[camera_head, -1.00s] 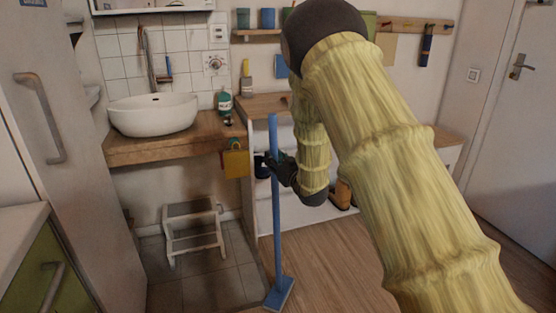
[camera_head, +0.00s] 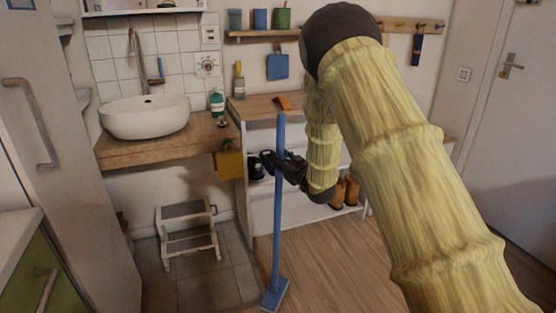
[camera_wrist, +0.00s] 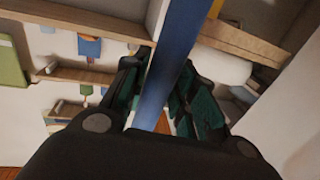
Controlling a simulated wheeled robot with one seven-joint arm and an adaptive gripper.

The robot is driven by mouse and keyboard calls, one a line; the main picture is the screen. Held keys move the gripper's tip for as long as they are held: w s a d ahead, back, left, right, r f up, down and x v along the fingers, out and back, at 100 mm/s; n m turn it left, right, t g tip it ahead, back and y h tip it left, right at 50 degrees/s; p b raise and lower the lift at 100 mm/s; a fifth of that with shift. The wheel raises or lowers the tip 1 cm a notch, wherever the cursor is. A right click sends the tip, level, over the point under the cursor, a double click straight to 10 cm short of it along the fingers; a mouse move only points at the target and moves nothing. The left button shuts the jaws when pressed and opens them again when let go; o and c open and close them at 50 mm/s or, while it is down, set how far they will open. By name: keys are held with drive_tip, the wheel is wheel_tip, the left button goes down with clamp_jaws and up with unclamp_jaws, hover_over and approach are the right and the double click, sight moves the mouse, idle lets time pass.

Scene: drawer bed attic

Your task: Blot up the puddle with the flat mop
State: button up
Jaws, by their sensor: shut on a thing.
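The blue flat mop (camera_head: 278,205) stands nearly upright in the head view. Its flat blue head (camera_head: 273,294) is low, near the border of the tiles and the wood floor; I cannot tell whether it touches the floor. My gripper (camera_head: 279,166) is shut around the upper part of the handle. In the wrist view the blue handle (camera_wrist: 165,65) passes between the fingers of my gripper (camera_wrist: 155,95). I cannot make out a puddle in either view.
A white step stool (camera_head: 188,236) stands on the tiles left of the mop, under the sink counter (camera_head: 165,148). A white shelf unit (camera_head: 262,215) with boots stands behind the mop. Wood floor (camera_head: 325,260) is open to the right of the mop.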

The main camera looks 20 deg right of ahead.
drive_tip(key=shift+a+f, duration=0.15)
drive_tip(key=shift+a, duration=1.4)
drive_tip(key=shift+c, duration=0.2)
drive_tip(key=shift+s+a, duration=0.1)
drive_tip(key=shift+a, duration=0.8)
drive_tip(key=shift+d+p, duration=0.4)
drive_tip(key=shift+d, duration=0.4)
drive_tip(key=shift+o, duration=0.2)
drive_tip(key=shift+d+r, duration=0.2)
drive_tip(key=shift+d, duration=1.5)
drive_tip(key=shift+a+f+p, duration=0.15)
drive_tip(key=shift+a+p, duration=0.2)
drive_tip(key=shift+a, duration=1.05)
drive_tip(key=shift+c, duration=0.2)
drive_tip(key=shift+a, duration=1.1)
drive_tip(key=shift+r+p, duration=2.35)
drive_tip(key=shift+r, duration=1.6)
drive_tip(key=shift+c, duration=0.2)
